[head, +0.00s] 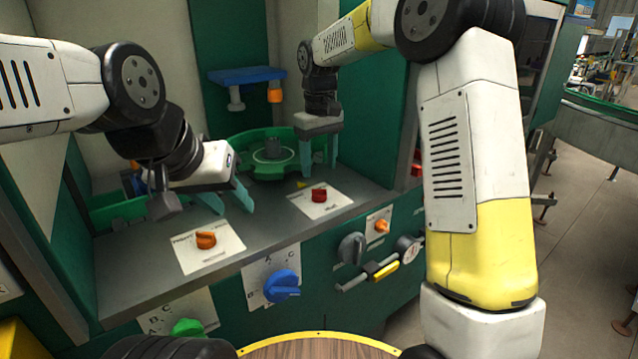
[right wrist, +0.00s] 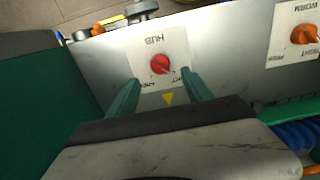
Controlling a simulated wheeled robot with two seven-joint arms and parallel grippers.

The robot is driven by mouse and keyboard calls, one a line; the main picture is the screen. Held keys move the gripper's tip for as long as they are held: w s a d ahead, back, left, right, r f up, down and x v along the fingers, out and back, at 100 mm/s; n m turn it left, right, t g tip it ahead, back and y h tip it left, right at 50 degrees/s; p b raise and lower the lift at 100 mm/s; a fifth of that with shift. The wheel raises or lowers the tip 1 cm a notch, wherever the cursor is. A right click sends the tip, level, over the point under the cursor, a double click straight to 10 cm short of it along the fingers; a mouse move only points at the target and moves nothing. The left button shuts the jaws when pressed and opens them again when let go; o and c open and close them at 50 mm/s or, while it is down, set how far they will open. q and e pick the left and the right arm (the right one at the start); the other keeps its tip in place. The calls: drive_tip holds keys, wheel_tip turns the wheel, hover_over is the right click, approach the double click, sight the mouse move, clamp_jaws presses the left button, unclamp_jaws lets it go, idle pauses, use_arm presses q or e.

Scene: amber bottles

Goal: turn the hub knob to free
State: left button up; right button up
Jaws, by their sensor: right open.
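The hub knob (head: 319,195) is a small red knob on a white plate (head: 336,205) on the grey ledge. In the right wrist view the knob (right wrist: 160,64) sits on a plate lettered HUB, seen upside down. The small lettering below it is partly hidden and hard to read. My right gripper (head: 319,172) points down just behind the knob. In the right wrist view its open fingers (right wrist: 160,79) lie either side of the knob's near side, with nothing between them. My left gripper (head: 228,199) is open and empty over the ledge behind an orange knob.
An orange knob (head: 206,240) on a white plate is left on the ledge; the right wrist view shows it labelled WORM (right wrist: 304,34). A green round fixture (head: 271,163) stands behind. The front panel carries a blue knob (head: 282,286), a green knob (head: 188,327) and a yellow handle (head: 385,271).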

sight(319, 194)
wheel_tip(319, 194, down, 8)
drive_tip(key=shift+r, duration=0.2)
clamp_jaws()
idle(0.4)
